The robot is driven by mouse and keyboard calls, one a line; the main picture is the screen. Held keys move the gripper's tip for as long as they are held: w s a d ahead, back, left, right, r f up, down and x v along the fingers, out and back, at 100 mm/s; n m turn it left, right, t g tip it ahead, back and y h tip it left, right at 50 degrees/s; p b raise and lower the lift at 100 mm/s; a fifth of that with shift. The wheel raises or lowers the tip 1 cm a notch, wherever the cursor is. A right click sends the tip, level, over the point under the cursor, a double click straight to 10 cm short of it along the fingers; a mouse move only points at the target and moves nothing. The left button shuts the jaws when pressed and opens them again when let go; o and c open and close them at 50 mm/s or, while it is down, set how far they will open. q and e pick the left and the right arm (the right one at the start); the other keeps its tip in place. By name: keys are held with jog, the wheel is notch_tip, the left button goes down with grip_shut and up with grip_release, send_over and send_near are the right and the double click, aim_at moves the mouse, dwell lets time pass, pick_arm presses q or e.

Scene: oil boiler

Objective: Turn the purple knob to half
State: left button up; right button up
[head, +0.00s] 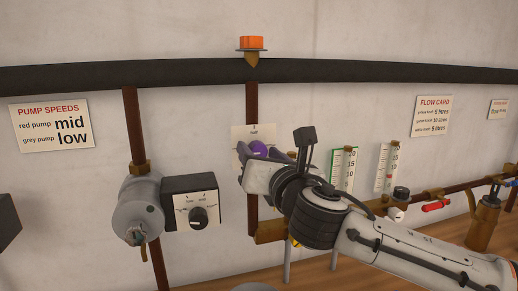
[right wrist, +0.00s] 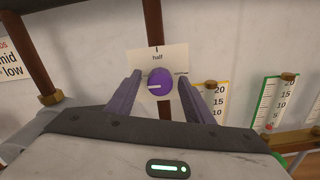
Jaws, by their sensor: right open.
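The purple knob (head: 259,148) sits on a white dial card (head: 239,132) on the upright copper pipe. In the right wrist view the knob (right wrist: 161,82) shows a white pointer mark on its left side, pointing left. The card (right wrist: 147,55) reads "half" at the top under a tick; a smaller label at its right is too small to read. My right gripper (head: 258,154) is open in front of the knob. In the right wrist view its two purple fingers stand left and right of the knob, with gaps showing. My left gripper is not in view.
A grey pump (head: 138,208) with a black-knobbed control box (head: 190,184) stands to the left. Sight gauges (head: 344,170) and a red-handled valve (head: 436,206) are to the right. A black pipe (head: 190,70) runs above, with an orange cap (head: 251,43) on it.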

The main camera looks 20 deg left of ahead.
jog(key=shift+w+a, duration=0.25)
jog(key=shift+w, duration=0.15)
jog(key=c, duration=1.1)
jog(key=shift+o, duration=0.2)
